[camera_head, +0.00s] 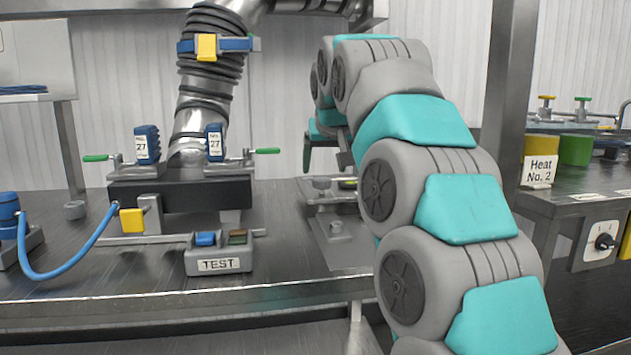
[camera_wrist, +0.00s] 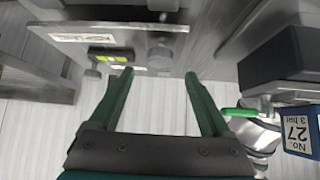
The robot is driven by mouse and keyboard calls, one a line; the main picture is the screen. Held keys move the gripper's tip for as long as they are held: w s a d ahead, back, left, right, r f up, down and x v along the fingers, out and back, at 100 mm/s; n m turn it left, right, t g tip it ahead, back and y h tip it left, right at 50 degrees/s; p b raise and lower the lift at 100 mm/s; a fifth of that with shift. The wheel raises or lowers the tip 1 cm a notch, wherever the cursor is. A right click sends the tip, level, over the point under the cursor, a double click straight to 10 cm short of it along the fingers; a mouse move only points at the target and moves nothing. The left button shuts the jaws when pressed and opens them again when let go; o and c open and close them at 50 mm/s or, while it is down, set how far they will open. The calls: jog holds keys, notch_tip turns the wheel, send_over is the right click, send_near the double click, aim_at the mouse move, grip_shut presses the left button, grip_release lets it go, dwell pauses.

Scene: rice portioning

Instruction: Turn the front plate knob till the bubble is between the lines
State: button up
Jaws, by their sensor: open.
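A grey metal plate (camera_head: 340,247) lies on the bench, partly hidden by my arm. It carries a round grey knob (camera_head: 322,184) at the back and a smaller knob (camera_head: 337,227) nearer the front. A yellow-green level vial (camera_head: 348,183) sits beside the back knob. In the wrist view the vial (camera_wrist: 107,58) and a round grey knob (camera_wrist: 160,55) show beyond my fingertips. I cannot make out where the bubble lies against the lines. My gripper (camera_wrist: 158,80) is open and empty, its dark green fingers apart and not visibly touching the knob.
A dark clamp block (camera_head: 180,193) with green-handled levers and blue tags marked 27 stands left of the plate. A TEST box (camera_head: 219,262) and blue hose (camera_head: 70,265) are in front. A steel post (camera_head: 500,95) and Heat No. 2 sign (camera_head: 540,171) stand right of my arm.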

aim_at(322, 179)
jog(key=x, duration=0.7)
jog(key=shift+w+f, duration=0.1)
jog(key=shift+c, duration=0.2)
grip_shut()
